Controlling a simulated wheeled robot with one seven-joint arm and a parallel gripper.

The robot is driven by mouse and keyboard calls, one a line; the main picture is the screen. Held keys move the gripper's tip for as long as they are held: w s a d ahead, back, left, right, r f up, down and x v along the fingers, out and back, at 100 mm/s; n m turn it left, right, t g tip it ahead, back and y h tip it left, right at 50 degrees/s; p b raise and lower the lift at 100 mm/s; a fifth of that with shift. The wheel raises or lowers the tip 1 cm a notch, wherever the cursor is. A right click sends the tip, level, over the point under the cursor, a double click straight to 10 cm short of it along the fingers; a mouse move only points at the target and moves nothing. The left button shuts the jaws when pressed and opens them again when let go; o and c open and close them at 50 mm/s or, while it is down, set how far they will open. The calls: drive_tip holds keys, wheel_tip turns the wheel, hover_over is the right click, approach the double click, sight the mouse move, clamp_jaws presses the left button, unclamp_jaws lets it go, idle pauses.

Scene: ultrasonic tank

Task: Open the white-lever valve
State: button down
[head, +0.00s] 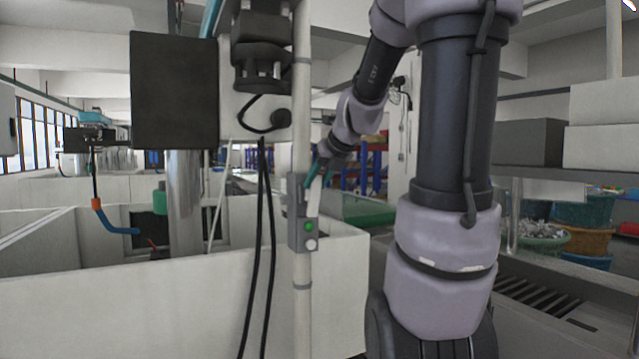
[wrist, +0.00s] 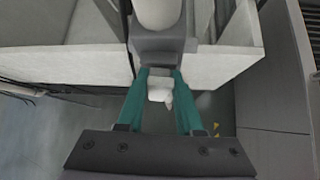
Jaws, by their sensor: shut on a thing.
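The white lever (wrist: 160,90) shows in the wrist view between the two teal fingers of my gripper (wrist: 160,74), close to both. It juts from a dark grey housing (wrist: 163,47) below a white pipe. In the head view the white lever (head: 315,198) slopes up beside the grey box (head: 296,212) on the upright white pole. My gripper (head: 318,172) reaches its upper end from behind my arm, and its teal fingers are shut on it. The exact contact is too small to see in the head view.
The grey box carries a green button (head: 309,226) and a white one. White tank walls (head: 180,310) stand below and left. Black cables (head: 262,250) hang left of the pole. A dark box (head: 174,90) is at upper left. Bins (head: 585,215) stand at right.

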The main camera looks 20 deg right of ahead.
drive_tip(key=shift+a+n+h, duration=0.3)
drive_tip(key=shift+h, duration=0.3)
drive_tip(key=shift+f, duration=0.1)
drive_tip(key=c, duration=0.6)
unclamp_jaws()
drive_tip(key=shift+o, duration=0.2)
drive_tip(key=shift+s, duration=0.1)
drive_tip(key=v, duration=1)
drive_tip(key=shift+s+a+r, duration=0.15)
drive_tip(key=shift+s+r, duration=0.05)
drive_tip(key=shift+r, duration=0.1)
